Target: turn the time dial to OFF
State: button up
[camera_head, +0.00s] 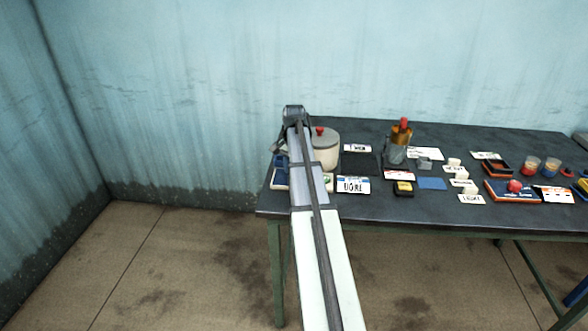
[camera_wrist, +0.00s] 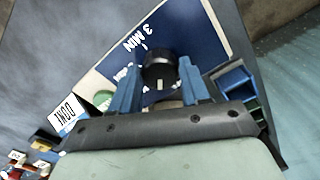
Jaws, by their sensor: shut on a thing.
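The time dial (camera_wrist: 158,57) is a black round knob on a dark blue panel (camera_wrist: 195,35), with a pale mark on the side facing my gripper. White lettering reading "3 MIN" is on the panel, above and left of the dial. The blue fingers of my gripper (camera_wrist: 159,76) stand on either side of the dial and are shut on it. No OFF lettering is legible. In the head view my arm covers the dial; a bit of the blue panel (camera_head: 280,181) shows at the table's left end.
A white pot with a red knob (camera_head: 325,148) stands close to my arm on the dark table (camera_head: 372,218). A white "DONE" card (camera_wrist: 67,114) lies beside the panel. Bottles (camera_head: 399,141), cards, trays and jars crowd the table to the right.

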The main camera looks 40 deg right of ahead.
jog(key=n, duration=0.3)
jog(key=shift+n, duration=2.3)
jog(key=o, duration=1.1)
jog(key=shift+c, duration=0.2)
jog(key=shift+r, duration=0.1)
notch_tip(320, 180, up, 14)
jog(key=shift+f, duration=0.2)
